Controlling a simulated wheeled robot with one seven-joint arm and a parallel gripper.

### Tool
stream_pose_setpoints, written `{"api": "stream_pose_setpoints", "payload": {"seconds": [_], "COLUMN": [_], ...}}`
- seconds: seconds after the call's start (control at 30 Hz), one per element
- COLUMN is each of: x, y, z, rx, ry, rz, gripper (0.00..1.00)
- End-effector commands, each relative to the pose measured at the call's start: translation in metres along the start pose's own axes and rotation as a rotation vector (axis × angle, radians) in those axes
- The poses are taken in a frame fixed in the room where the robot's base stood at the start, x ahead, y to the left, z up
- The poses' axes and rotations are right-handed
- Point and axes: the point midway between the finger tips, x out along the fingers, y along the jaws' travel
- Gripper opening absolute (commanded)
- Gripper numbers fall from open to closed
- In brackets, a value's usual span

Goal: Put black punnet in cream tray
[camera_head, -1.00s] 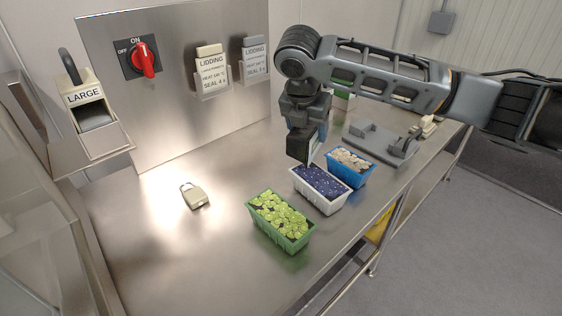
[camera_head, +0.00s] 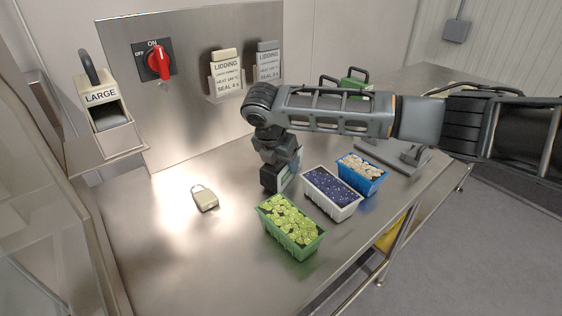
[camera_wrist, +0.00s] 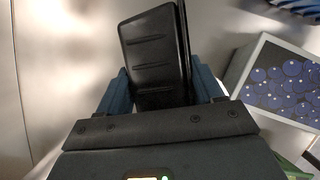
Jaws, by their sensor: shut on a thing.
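My gripper (camera_wrist: 160,95) is shut on a black ribbed punnet (camera_wrist: 152,50), held between its blue fingers in the wrist view. In the head view my gripper (camera_head: 278,180) points down, low over the steel table just left of a white-cream tray (camera_head: 342,213) full of blueberries. That tray also shows at the right of the wrist view (camera_wrist: 238,77), beside the gripper and apart from the black punnet. In the head view the held punnet is dark against the gripper and hard to tell apart. I cannot tell whether it touches the table.
A green punnet (camera_head: 296,245) of green slices stands in front, and a blue punnet (camera_head: 371,183) of pale pieces stands behind the white-cream tray. A cream padlock-shaped thing (camera_head: 204,198) lies to the left. A cream LARGE holder (camera_head: 101,97) is far left. The table's left front is clear.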

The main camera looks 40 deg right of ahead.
Motion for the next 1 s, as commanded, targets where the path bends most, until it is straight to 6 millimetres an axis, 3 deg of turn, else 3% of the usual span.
{"api": "stream_pose_setpoints", "payload": {"seconds": [0.33, 0.37, 0.6, 0.87, 1.0], "x": [0.003, 0.003, 0.002, 0.001, -0.011], "y": [0.000, 0.000, 0.000, 0.000, 0.000], "z": [-0.001, -0.001, -0.001, 0.000, 0.001], "rx": [0.001, 0.000, 0.000, 0.000, 0.000], "ry": [0.000, 0.000, 0.000, -0.001, -0.001], "rz": [0.000, 0.000, 0.000, 0.001, 0.002], "gripper": [0.20, 0.69, 0.92, 0.92, 0.92]}}
